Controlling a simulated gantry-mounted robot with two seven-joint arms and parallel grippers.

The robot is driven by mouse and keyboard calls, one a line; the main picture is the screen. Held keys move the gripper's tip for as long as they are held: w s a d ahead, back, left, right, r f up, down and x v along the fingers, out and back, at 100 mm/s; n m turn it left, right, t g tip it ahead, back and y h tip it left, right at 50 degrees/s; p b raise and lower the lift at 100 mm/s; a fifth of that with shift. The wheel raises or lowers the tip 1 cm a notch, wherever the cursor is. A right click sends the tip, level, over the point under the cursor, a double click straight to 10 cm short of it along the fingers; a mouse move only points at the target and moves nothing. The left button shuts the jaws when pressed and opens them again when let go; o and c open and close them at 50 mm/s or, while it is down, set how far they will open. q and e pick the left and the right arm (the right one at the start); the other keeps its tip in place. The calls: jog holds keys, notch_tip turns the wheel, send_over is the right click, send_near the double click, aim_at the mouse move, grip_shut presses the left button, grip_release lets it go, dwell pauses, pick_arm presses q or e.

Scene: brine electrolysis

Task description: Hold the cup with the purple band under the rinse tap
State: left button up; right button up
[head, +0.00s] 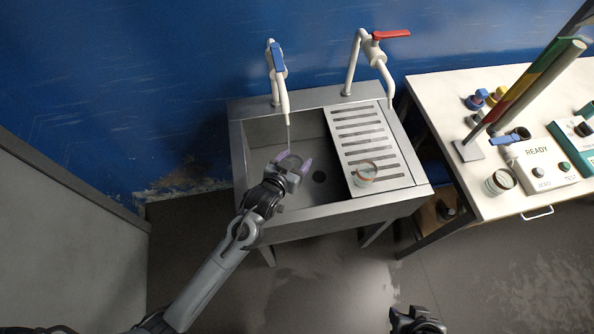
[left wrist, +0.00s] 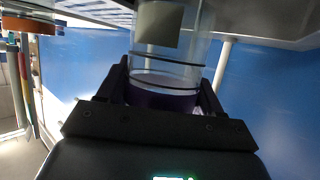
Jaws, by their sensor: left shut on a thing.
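My left gripper (head: 293,164) is shut on the clear cup with the purple band (head: 284,158), above the sink basin. In the left wrist view, the clear cup (left wrist: 172,75) shows dark rings, and its purple band (left wrist: 160,99) sits between the fingers (left wrist: 163,95). The blue-handled tap (head: 280,75) has its spout over the cup, with a thin pale line below it. The red-handled tap (head: 380,62) stands to the right, over the drainboard side. My right gripper (head: 418,322) shows only partly at the bottom edge; its jaws are unclear.
A cup with an orange-brown band (head: 365,173) stands on the slotted drainboard (head: 392,176). The white table (head: 450,100) at right holds another cup (head: 499,182), a READY box (head: 545,170) and a striped column (head: 535,80). The metal sink rim (head: 240,170) surrounds the basin.

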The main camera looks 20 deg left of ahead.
pick_arm(q)
jog(key=shift+w+a, duration=0.6)
jog(key=shift+w, duration=0.35)
jog(key=shift+w+a, duration=0.55)
jog(key=shift+w, duration=0.35)
dwell(2.6)
dwell(0.7)
jog(key=shift+d+r, duration=0.1)
jog(key=s+d+p, duration=0.1)
jog(key=s, duration=0.1)
jog(key=s+d+p, duration=0.1)
jog(key=s+p, duration=0.1)
jog(key=shift+d+r, duration=0.1)
jog(key=shift+d, duration=0.05)
jog(key=s+d+p, duration=0.4)
jog(key=s, duration=0.3)
jog(key=shift+d, duration=0.2)
